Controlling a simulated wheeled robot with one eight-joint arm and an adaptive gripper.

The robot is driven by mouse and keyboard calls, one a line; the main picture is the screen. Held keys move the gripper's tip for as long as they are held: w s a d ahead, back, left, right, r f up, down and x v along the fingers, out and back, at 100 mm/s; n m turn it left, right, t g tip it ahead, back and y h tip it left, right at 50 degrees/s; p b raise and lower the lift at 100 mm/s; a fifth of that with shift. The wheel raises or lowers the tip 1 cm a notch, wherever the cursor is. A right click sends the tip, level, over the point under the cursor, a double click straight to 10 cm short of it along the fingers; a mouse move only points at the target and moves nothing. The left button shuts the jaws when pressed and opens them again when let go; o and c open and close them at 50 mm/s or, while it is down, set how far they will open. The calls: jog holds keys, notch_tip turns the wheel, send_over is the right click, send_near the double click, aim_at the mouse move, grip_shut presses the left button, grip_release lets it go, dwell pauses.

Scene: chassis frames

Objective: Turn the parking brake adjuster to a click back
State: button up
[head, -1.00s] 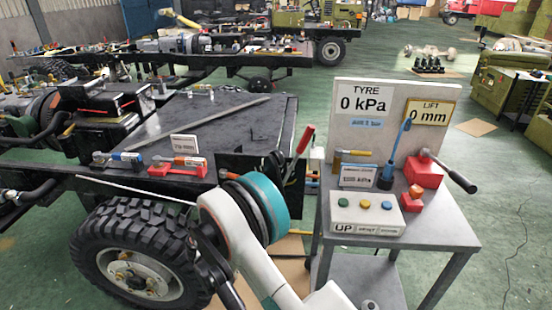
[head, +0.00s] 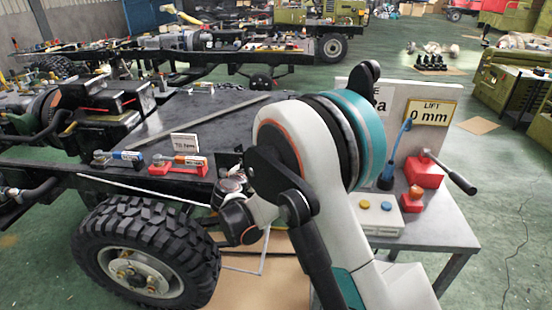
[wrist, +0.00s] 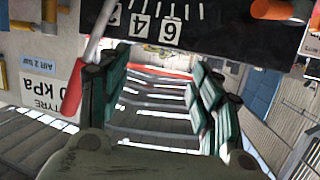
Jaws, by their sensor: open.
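In the wrist view, which is upside down, my gripper (wrist: 158,75) is open, its green-padded fingers wide apart with nothing between them. A lever with a red grip (wrist: 72,92) and a silver shaft lies just left of the left finger; whether they touch, I cannot tell. A black plate (wrist: 225,35) with a white numbered scale, showing 4 and 6, lies beyond the fingertips. I cannot make out which part is the parking brake adjuster. In the head view, my raised arm hides the lever area, and the fingers cannot be made out.
The truck wheel (head: 140,255) and chassis deck (head: 225,110) are at left. Orange cylinders (wrist: 275,10) flank the scale plate.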

jog(key=d+r, duration=0.3)
jog(key=d, duration=0.2)
jog(key=shift+s+d+g+h, duration=0.25)
jog(key=shift+d+g+h, duration=0.05)
jog(key=shift+d+g, duration=0.1)
